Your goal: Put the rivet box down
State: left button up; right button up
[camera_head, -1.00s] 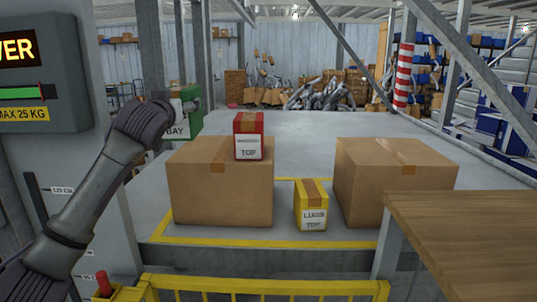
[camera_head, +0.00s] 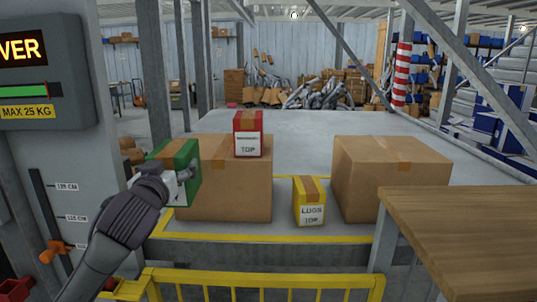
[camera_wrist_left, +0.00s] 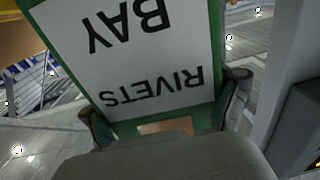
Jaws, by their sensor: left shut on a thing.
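The rivet box is a green box (camera_head: 180,160) with a white label. In the left wrist view the same rivet box (camera_wrist_left: 150,60) fills the upper middle, and its label reads "RIVETS BAY" upside down. My left gripper (camera_head: 183,176) is shut on it, with one finger on each side in the left wrist view (camera_wrist_left: 165,108). In the head view the box is in front of the left end of the large left carton (camera_head: 235,190) and covers part of it. I cannot tell whether the box touches anything below. My right gripper is not in view.
A red box (camera_head: 248,134) stands on the left carton. A yellow "LUGS" box (camera_head: 309,202) stands between it and the right carton (camera_head: 390,180). A yellow rail (camera_head: 260,284) runs along the front. A wooden tabletop (camera_head: 470,225) is at the right. The grey platform (camera_head: 300,125) behind is clear.

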pick_arm(q)
jog(key=s+d+f, duration=0.2)
jog(key=s+f, duration=1.9)
jog(key=f, duration=0.3)
jog(key=shift+s+d, duration=0.2)
jog(key=shift+s, duration=0.15)
